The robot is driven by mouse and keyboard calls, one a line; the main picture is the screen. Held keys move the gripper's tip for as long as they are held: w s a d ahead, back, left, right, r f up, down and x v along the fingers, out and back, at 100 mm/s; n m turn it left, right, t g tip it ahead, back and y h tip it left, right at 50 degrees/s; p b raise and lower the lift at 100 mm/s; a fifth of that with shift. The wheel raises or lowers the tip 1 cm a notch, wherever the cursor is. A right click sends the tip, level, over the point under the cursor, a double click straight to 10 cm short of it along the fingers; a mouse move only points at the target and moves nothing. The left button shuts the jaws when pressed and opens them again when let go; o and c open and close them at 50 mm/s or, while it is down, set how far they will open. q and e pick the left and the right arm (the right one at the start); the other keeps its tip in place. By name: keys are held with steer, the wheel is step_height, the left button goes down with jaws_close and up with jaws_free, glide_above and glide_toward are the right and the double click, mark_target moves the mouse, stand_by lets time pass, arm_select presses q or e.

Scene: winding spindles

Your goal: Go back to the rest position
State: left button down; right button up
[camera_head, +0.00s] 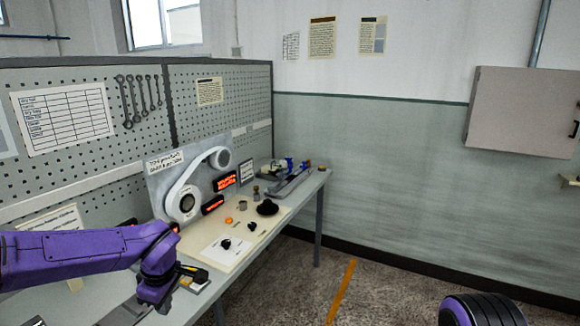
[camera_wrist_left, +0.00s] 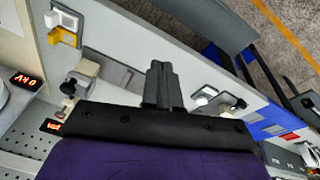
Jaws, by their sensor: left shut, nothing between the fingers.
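My left gripper (camera_head: 198,274) is at the end of the purple arm coming in from the left in the head view, over the near part of the bench. In the left wrist view its two dark fingers (camera_wrist_left: 160,75) are together, with nothing between them. The winding machine (camera_head: 190,190), with a white belt loop and red displays, stands on the bench beyond the gripper. My right gripper is out of view; only a purple and black part of my right arm shows at the bottom right.
The bench's pale board (camera_head: 228,258) carries small dark knobs and an orange piece. A vise-like device (camera_head: 290,178) stands at the far end. The floor to the right is open.

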arm_select(q)
steer(key=s+a+f+m+t+y+b, duration=0.1)
steer(key=s+f+t+y+b, duration=0.3)
steer(key=f, duration=0.6)
steer(key=s+a+f+m+t, duration=0.1)
steer(key=s+f+m, duration=0.1)
steer(key=s+f, duration=0.65)
steer(key=s+f+m+g+h+b, duration=0.1)
steer(key=s+f+m, duration=0.2)
steer(key=s+f, duration=0.5)
steer(key=s+f+m+g+h+b, duration=0.1)
steer(key=s+f+m+g+b, duration=0.1)
steer(key=s+f, duration=0.6)
steer(key=s+m, duration=0.1)
steer(key=s, duration=0.4)
steer(key=shift+s+d+f+m+h, duration=0.15)
steer(key=shift+d+f+m+h, duration=0.15)
steer(key=shift+f, duration=0.1)
